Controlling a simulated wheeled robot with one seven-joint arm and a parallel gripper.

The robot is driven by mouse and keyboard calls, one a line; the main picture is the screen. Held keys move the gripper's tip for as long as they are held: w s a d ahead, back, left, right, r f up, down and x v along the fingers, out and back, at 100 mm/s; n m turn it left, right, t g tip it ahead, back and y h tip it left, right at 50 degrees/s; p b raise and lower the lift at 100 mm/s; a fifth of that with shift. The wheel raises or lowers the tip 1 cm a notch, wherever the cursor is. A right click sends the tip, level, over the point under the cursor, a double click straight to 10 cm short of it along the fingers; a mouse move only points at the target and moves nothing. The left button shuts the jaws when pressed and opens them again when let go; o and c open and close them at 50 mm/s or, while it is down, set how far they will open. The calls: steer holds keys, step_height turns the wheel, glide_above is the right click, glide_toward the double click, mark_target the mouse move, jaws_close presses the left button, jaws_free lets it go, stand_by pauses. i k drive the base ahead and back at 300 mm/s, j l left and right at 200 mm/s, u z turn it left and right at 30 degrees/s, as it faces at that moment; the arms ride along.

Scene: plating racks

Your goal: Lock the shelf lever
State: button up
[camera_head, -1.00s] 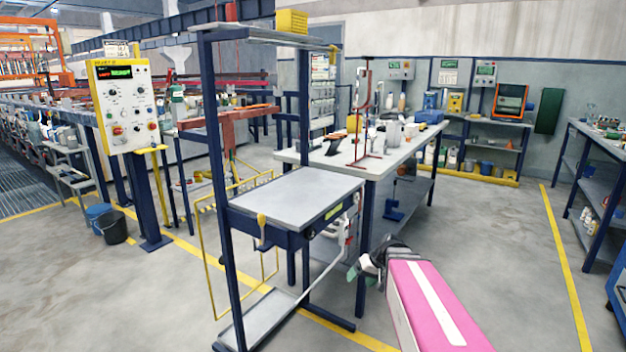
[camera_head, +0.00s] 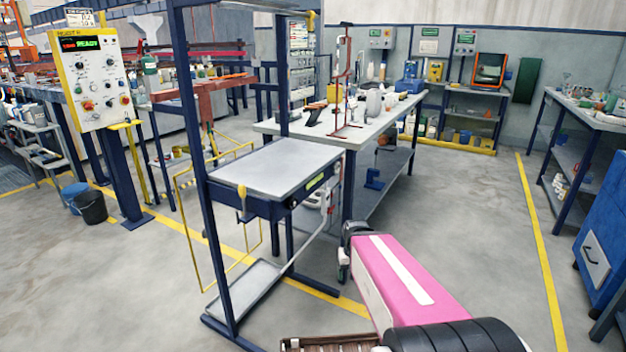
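A blue-framed shelf stand has a grey shelf top (camera_head: 278,166) at mid height, left of centre. A small lever with a yellow knob (camera_head: 242,192) hangs at the shelf's front left edge, with its knob up near the top surface. I cannot tell from this view whether it is locked. My gripper (camera_head: 344,266) is at the far end of my pink arm, low and to the right of the stand, apart from the lever. It is mostly hidden by my arm, and its fingers cannot be made out.
A workbench (camera_head: 375,132) with bottles and a red stand is behind the shelf. A control panel (camera_head: 95,80) and two buckets (camera_head: 90,206) are at left. A blue cabinet (camera_head: 600,245) is at right. The floor between the stand and the cabinet is clear.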

mark_target(241, 188)
steer(key=k+j+u, duration=0.2)
steer(key=j+u, duration=0.15)
steer(key=k+j+u, duration=0.2)
steer(key=j+u, duration=0.15)
